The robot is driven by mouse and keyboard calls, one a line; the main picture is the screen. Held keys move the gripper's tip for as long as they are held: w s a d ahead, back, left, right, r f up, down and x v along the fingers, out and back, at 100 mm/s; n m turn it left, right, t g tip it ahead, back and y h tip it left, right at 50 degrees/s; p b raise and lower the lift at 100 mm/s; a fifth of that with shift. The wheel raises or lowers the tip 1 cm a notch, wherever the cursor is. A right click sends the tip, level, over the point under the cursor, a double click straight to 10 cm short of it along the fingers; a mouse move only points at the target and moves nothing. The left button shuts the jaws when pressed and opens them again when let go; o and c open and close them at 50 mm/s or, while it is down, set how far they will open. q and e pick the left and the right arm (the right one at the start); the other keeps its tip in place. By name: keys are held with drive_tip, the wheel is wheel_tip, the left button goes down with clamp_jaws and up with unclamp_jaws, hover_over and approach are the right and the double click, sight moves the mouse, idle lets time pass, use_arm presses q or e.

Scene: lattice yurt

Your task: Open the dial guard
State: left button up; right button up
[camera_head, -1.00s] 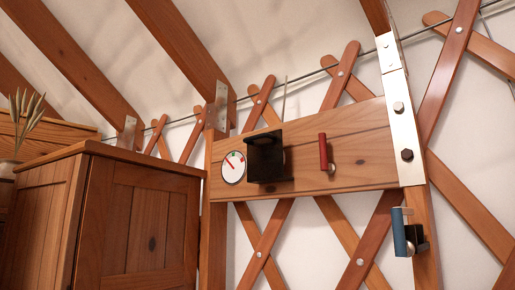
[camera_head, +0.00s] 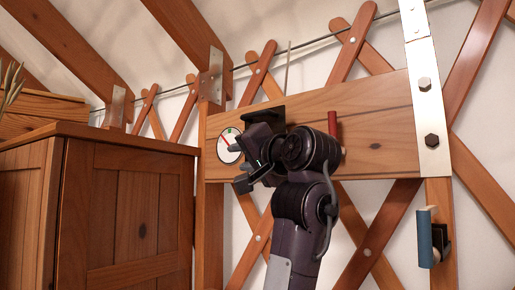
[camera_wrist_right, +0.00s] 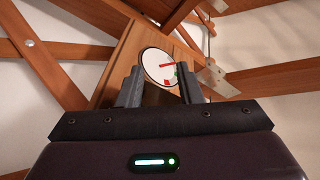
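A round white dial (camera_head: 229,146) with a red needle and a green mark sits on the left part of a wooden board (camera_head: 385,110). A black part beside it, which looks like the dial guard (camera_head: 265,112), is mostly hidden behind my right gripper. My right gripper (camera_head: 240,165) is in front of the board, its fingers apart and pointing left near the dial. In the right wrist view the dial (camera_wrist_right: 158,68) shows between the two open fingers (camera_wrist_right: 160,85), with nothing held. I cannot tell whether a finger touches the guard. My left gripper is not in view.
A red handle (camera_head: 332,122) on the board is partly hidden by my right arm. A wooden cabinet (camera_head: 130,205) stands at left. Lattice slats (camera_head: 375,250) cross behind.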

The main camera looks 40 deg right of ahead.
drive_tip(key=m+t, duration=0.1)
drive_tip(key=t, duration=0.1)
approach(262, 112)
drive_tip(key=w, duration=0.4)
drive_tip(key=shift+s+d+r+p, duration=0.15)
drive_tip(key=shift+s+r+p, duration=0.05)
drive_tip(key=shift+r+p, duration=0.35)
drive_tip(key=p+x, duration=0.4)
drive_tip(key=x, duration=0.2)
drive_tip(key=shift+w, duration=0.8)
clamp_jaws()
